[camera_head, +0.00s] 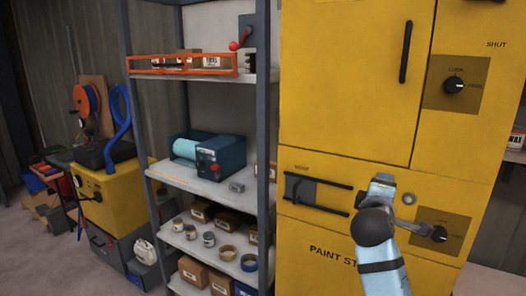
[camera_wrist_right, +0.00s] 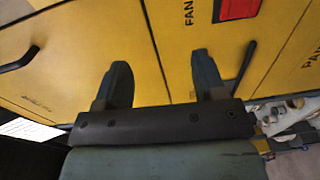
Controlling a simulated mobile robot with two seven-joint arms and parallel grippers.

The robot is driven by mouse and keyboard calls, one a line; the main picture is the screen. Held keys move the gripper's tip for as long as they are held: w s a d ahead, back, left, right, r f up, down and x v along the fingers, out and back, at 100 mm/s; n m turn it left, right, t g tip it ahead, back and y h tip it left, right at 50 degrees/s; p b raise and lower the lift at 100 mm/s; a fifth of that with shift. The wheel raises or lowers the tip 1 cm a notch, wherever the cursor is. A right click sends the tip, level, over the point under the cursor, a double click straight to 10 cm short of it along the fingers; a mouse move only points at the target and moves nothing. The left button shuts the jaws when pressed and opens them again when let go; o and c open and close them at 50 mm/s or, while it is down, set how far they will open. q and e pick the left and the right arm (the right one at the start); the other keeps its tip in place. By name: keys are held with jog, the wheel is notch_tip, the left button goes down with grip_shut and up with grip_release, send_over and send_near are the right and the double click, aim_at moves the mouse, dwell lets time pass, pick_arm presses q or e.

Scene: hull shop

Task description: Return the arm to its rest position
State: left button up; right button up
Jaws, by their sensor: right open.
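The yellow paint cabinet (camera_head: 345,75) fills the right of the head view, with a tall upper door and a lower front. My right arm (camera_head: 382,268) rises in front of the lower front. Its wrist is close to the lower right dark panel and its black knob (camera_head: 439,234); the arm hides much of the gripper there. In the right wrist view my right gripper (camera_wrist_right: 162,84) has its two dark fingers wide apart with nothing between them. Yellow cabinet faces (camera_wrist_right: 100,45) lie beyond the fingers. My left gripper is in neither view.
A double-bar handle (camera_head: 316,193) is left of my arm. A grey shelf rack (camera_head: 205,181) with boxes and cans stands left. Open floor (camera_head: 40,262) shows far left.

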jog(key=s+a+f+m+g+y+p, duration=0.1)
jog(key=s+a+f+y, duration=0.2)
jog(key=f, duration=0.6)
jog(key=s+a+f+y, duration=0.1)
jog(key=s+f+y, duration=0.1)
jog(key=s+f, duration=0.6)
jog(key=s+a+f+m+g+y+p, duration=0.1)
jog(key=s+a+f+y, duration=0.15)
jog(key=f, duration=0.85)
jog(key=s+f+m+y, duration=0.1)
jog(key=s+f+m, duration=0.1)
jog(key=s+f, duration=0.2)
jog(key=s+a+f+m+g+y+p, duration=0.1)
jog(key=s+f, duration=0.3)
jog(key=s, duration=0.6)
jog(key=s+a+f+m+g+y, duration=0.1)
jog(key=s+f+m+y, duration=0.1)
jog(key=s, duration=0.5)
notch_tip(320, 180, down, 2)
jog(key=shift+s+f+m+p, duration=0.15)
jog(key=shift+m+p, duration=0.2)
jog(key=shift+m, duration=0.45)
jog(key=shift+a+y, duration=0.1)
jog(key=shift+y, duration=0.15)
